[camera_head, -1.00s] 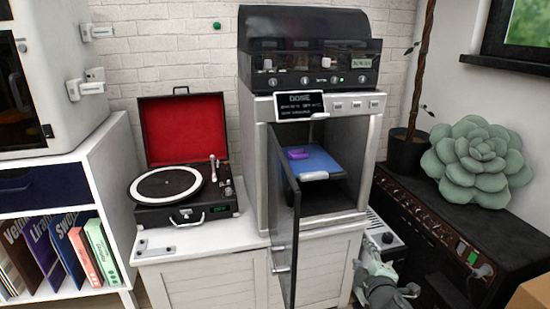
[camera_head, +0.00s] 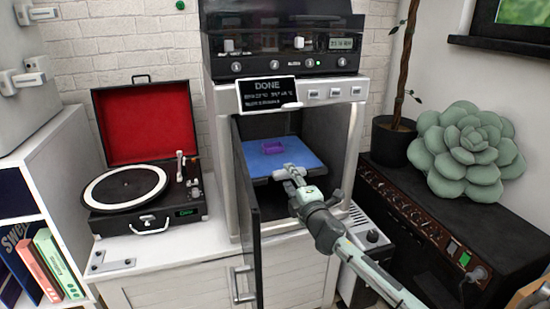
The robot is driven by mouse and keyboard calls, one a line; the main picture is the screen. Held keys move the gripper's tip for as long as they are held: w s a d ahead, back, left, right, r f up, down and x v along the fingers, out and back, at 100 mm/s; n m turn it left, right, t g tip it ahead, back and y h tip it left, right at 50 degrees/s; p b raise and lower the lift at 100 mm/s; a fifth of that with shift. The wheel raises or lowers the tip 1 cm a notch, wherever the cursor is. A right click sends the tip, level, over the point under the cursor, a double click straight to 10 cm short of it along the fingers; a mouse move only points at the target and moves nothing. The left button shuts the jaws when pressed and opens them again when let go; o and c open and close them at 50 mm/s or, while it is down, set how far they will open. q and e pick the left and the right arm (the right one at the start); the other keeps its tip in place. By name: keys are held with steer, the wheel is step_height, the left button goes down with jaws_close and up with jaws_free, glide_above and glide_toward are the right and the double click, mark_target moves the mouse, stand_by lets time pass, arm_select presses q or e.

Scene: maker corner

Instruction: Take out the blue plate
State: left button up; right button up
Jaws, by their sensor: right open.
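The blue plate (camera_head: 260,163) lies flat inside the open chamber of a silver and black machine (camera_head: 287,75). A small purple piece (camera_head: 273,146) sits on top of it. My right gripper (camera_head: 284,173) has come in from the lower right and is at the plate's front edge, by its pale front tab. It is open, and its fingers hide most of the tab. I cannot tell whether the fingers touch it. My left gripper is not in view.
The machine's dark door (camera_head: 247,205) stands open on the left of the chamber. A record player (camera_head: 148,194) with a red-lined lid is to the left. A black amplifier (camera_head: 440,225) bearing a green succulent cushion (camera_head: 466,150) is to the right. The white cabinet top (camera_head: 165,252) has free room.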

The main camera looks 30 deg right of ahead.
steer(key=x, duration=0.4)
steer(key=shift+w+d, duration=0.25)
steer(key=shift+d, duration=0.1)
jaws_close()
